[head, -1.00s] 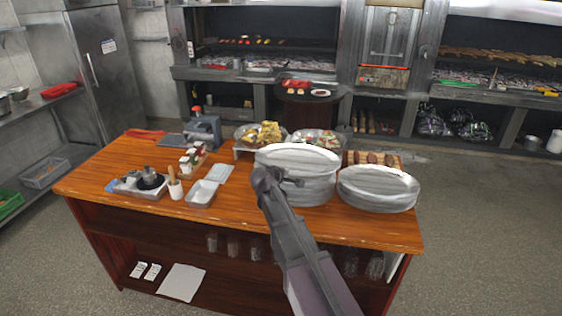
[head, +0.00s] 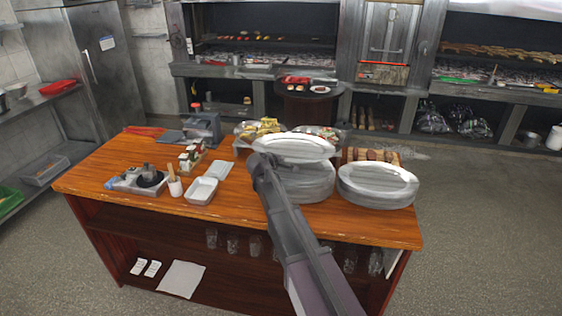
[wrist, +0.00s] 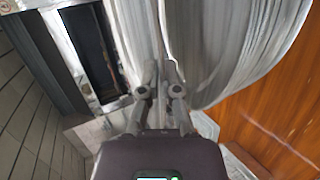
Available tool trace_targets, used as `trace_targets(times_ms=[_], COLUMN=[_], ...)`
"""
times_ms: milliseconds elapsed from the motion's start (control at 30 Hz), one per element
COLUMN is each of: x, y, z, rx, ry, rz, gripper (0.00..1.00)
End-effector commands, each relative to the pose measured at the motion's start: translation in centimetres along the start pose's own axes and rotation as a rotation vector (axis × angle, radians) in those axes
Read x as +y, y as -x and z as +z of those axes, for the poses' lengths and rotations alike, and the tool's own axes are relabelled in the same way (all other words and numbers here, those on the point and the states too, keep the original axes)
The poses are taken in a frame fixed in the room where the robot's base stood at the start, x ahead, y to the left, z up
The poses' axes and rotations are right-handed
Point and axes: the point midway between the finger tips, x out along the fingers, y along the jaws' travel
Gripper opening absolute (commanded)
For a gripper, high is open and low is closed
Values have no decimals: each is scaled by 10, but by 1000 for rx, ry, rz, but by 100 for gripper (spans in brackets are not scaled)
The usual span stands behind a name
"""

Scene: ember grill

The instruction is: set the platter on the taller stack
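The platter (head: 293,146) is a pale oval dish, held up above the left plate stack (head: 308,186) with a visible gap. My gripper (head: 268,158) is at its near left edge. In the wrist view my gripper (wrist: 160,85) has its fingers close together on the platter's thin rim, and a large pale ribbed surface fills the upper right. The right plate stack (head: 378,195) stands beside the left one on the counter. The left stack is partly hidden by my arm and the platter, so I cannot tell surely which stack is taller.
The wooden counter (head: 135,165) also holds a white tray (head: 201,191), a condiment rack (head: 192,158) and a grey appliance (head: 203,128) on the left. Food trays (head: 262,128) and a board of food (head: 372,155) stand behind the stacks. The counter's front right corner is clear.

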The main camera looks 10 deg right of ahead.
Motion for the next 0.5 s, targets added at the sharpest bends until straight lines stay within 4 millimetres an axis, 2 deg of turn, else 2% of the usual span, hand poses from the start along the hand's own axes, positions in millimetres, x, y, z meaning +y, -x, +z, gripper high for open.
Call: trace_targets(times_ms=[500], x=[-33], y=[-16], z=[-2], rx=[1], ry=[1], rz=[1], gripper=[0])
